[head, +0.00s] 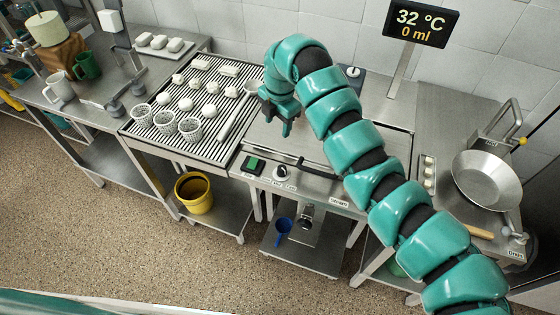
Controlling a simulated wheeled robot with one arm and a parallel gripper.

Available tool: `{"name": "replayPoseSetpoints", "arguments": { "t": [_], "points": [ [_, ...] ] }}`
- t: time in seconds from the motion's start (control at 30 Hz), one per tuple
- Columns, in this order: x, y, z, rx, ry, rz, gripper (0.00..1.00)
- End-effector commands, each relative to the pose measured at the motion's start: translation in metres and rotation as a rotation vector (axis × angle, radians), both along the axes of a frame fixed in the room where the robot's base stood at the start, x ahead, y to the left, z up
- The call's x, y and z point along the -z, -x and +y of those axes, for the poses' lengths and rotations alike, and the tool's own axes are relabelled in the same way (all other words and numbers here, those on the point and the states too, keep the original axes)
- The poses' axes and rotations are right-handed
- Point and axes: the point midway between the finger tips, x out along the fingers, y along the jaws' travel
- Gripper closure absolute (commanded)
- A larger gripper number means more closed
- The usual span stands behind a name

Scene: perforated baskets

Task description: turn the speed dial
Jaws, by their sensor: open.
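A round dial (281,173) with a dark and light face sits on the front panel of the middle steel unit, with small labels under it too small to read for sure. My gripper (277,120) is open and empty, pointing down over the left part of that unit's top. It is above and behind the dial in the picture, apart from it. Another small knob (353,72) shows on a dark plate behind my arm. Which way the front dial points is hard to tell.
A green switch (252,164) sits left of the dial. A slatted draining table (160,146) with perforated baskets and white cheeses stands at left. A steel pan (486,181) is at right. A display (421,23) reads 32 °C, 0 ml. The floor in front is clear.

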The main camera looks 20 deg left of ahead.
Motion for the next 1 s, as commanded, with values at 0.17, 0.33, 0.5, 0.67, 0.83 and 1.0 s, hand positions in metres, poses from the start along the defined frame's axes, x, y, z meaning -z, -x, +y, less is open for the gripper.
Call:
{"name": "replayPoseSetpoints", "arguments": {
  "t": [0.17,0.33,0.5,0.67,0.83,1.0],
  "points": [
    [0.007,0.019,-0.020,-0.158,0.091,0.074,0.48],
    [0.013,0.018,-0.019,-0.188,0.087,0.071,0.48],
    [0.037,0.019,-0.019,-0.188,0.087,0.076,0.48],
    [0.066,0.019,-0.018,-0.187,0.086,0.073,0.48],
    [0.101,0.019,-0.018,-0.186,0.087,0.071,0.48],
    [0.133,0.019,-0.017,-0.188,0.086,0.070,0.48]
  ]
}}
